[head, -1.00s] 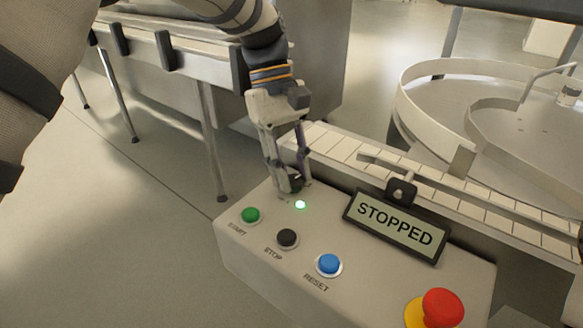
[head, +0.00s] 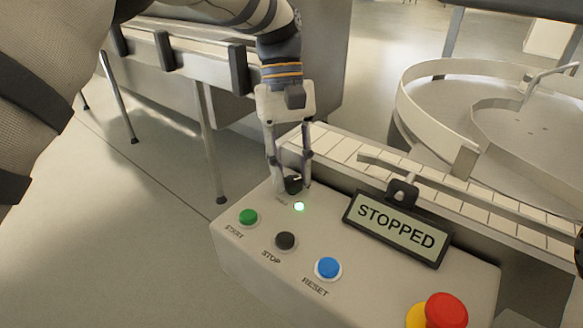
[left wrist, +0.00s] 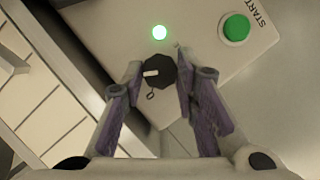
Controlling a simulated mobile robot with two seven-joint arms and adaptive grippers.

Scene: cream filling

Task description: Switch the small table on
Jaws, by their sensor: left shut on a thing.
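A black rotary knob (left wrist: 160,72) with a white pointer mark sits on the control box, and it also shows in the head view (head: 293,184). My left gripper (head: 291,183) reaches down from above, its fingers on both sides of the knob and shut on it. In the left wrist view the pointer mark points left, and a small "O" is printed below the knob. A green lamp (head: 299,206) beside the knob is lit. The display (head: 396,228) reads STOPPED. My right gripper is not in view.
The control box (head: 340,300) also carries a green START button (head: 248,217), a black STOP button (head: 286,240), a blue RESET button (head: 328,267) and a red emergency button (head: 446,310). A conveyor (head: 340,150) runs behind it, with a round table (head: 415,95) at the right.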

